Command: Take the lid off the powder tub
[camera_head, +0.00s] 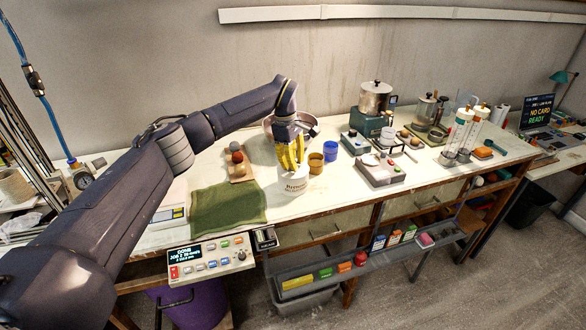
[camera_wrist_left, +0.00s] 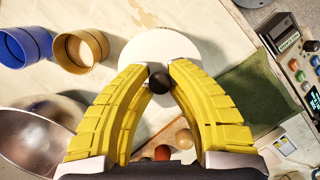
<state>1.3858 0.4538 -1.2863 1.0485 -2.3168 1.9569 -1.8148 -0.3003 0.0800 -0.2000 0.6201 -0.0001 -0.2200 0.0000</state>
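The white powder tub (camera_head: 294,186) with dark lettering stands upright near the front of the bench. Its round white lid (camera_wrist_left: 160,45) shows from above in the left wrist view, with a dark round knob (camera_wrist_left: 159,83). My left gripper (camera_head: 291,166) points down over the tub, its yellow fingers hiding much of the tub's top in the head view. In the left wrist view its fingertips (camera_wrist_left: 160,72) lie on both sides of the knob and appear to touch it. The lid appears to sit on the tub; its rim is partly hidden. My right gripper is not in view.
A green cloth (camera_head: 228,208) and a wooden board (camera_head: 240,176) with balls lie left.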

